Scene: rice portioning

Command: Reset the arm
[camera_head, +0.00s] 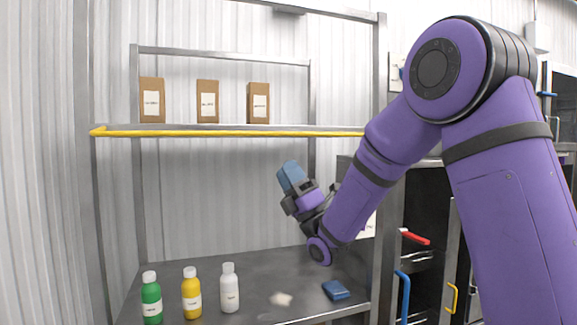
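My gripper (299,193) is raised above the steel table, left of my purple forearm, pointing up and to the left. A blue block (291,177) sits at its fingertips, and the dark fingers appear shut on it. The exact contact is too small to see clearly.
A green bottle (151,298), a yellow bottle (191,293) and a white bottle (229,288) stand on the table (258,262). Brown packages (207,101) stand on the yellow-edged shelf (230,132) above.

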